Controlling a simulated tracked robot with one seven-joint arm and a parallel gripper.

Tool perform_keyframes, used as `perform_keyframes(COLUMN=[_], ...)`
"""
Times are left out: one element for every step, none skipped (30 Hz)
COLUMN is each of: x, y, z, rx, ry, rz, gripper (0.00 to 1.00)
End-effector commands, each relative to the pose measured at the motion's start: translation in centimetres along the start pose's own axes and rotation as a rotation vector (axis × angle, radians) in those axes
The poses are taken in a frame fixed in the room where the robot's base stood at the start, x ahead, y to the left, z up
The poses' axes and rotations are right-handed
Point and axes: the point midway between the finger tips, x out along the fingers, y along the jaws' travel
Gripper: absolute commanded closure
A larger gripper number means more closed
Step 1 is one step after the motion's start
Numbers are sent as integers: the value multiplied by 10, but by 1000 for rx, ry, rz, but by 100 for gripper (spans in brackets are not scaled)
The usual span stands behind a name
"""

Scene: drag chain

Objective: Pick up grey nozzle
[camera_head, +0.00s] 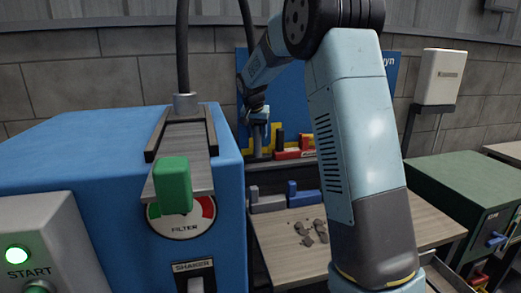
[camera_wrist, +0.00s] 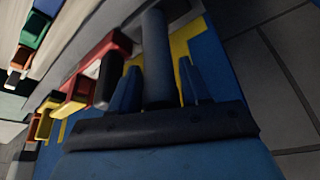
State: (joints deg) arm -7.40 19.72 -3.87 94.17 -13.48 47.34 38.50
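The grey nozzle (camera_wrist: 156,55) is an upright grey cylinder in front of the blue and yellow wall panel, and it also shows in the head view (camera_head: 258,138). My gripper (camera_wrist: 160,75) has its two blue fingers on either side of the nozzle. A narrow gap seems to show beside the right finger, so the fingers look open around it. In the head view my gripper (camera_head: 259,115) is at the nozzle's upper part, and the contact is too small to judge there.
Red and black holders (camera_head: 292,152) stand close beside the nozzle. Grey and blue parts (camera_head: 292,197) and dark fragments (camera_head: 312,231) lie on the wooden table (camera_head: 285,255). A large blue machine (camera_head: 75,145) is at left; a green box (camera_head: 465,180) is at right.

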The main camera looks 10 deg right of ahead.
Motion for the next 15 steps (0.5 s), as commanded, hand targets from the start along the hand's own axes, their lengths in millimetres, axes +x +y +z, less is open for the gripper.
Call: perform_keyframes(x=[0, 0, 0, 0, 0, 0, 0, 0, 0, 0, 0, 0, 0, 0, 0], y=[0, 0, 0, 0, 0, 0, 0, 0, 0, 0, 0, 0, 0, 0, 0], z=[0, 0, 0, 0, 0, 0, 0, 0, 0, 0, 0, 0, 0, 0, 0], rx=[0, 0, 0, 0, 0, 0, 0, 0, 0, 0, 0, 0, 0, 0, 0], ry=[0, 0, 0, 0, 0, 0, 0, 0, 0, 0, 0, 0, 0, 0, 0], rz=[0, 0, 0, 0, 0, 0, 0, 0, 0, 0, 0, 0, 0, 0, 0], gripper=[59, 62, 65, 68, 71, 75, 78, 81, 85, 88, 90, 94, 97, 100, 100])
